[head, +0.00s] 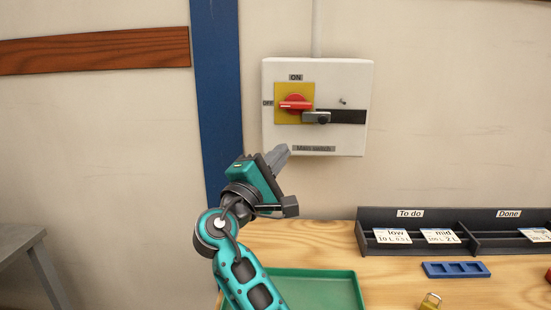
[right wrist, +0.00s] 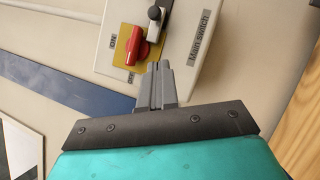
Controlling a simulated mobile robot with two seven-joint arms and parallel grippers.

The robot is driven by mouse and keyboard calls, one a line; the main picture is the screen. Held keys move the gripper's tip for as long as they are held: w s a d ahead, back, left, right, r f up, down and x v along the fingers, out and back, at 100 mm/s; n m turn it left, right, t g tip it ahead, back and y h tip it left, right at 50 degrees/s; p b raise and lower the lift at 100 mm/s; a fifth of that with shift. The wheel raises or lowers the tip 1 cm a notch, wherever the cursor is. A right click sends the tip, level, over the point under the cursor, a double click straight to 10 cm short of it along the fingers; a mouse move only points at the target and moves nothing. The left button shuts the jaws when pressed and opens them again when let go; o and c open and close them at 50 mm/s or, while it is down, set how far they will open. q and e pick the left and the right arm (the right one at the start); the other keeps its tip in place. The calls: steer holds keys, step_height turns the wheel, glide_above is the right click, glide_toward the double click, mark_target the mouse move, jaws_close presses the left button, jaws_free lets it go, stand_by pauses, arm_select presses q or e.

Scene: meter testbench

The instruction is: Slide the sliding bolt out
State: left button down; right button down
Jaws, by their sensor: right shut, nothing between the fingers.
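The main switch box (head: 348,85) is a white panel on the wall. Its red rotary handle (head: 296,104) sits on a yellow plate and lies horizontal, towards the OFF label. The sliding bolt (head: 317,117) is a grey knob piece at the left end of a black track (head: 348,117), close below and right of the red handle. The bolt also shows at the top of the right wrist view (right wrist: 153,14). My right gripper (head: 278,155) is shut and empty, below and left of the bolt and apart from it. My left gripper is not in view.
Below is a wooden bench with a green tray (head: 357,277), a blue slotted block (head: 456,270), a brass padlock (head: 430,302) and a dark card rack (head: 455,216). A blue post (head: 215,75) stands left of the box. The wall right of the box is clear.

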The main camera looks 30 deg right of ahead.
mark_target(317, 118)
steer(key=d+r, duration=0.1)
steer(key=d, duration=0.1)
steer(key=w+d+r+p, duration=0.1)
steer(key=d, duration=0.2)
steer(key=w+d+r, duration=0.1)
steer(key=d, duration=0.1)
steer(key=shift+d+r+p, duration=0.25)
steer(key=shift+d+p, duration=0.05)
steer(key=shift+p, duration=0.05)
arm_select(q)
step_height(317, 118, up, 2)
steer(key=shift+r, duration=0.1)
arm_select(e)
steer(key=shift+s+d, duration=0.1)
steer(key=shift+d, duration=0.15)
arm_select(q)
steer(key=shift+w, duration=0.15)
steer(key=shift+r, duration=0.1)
arm_select(e)
steer(key=shift+s+d, duration=0.1)
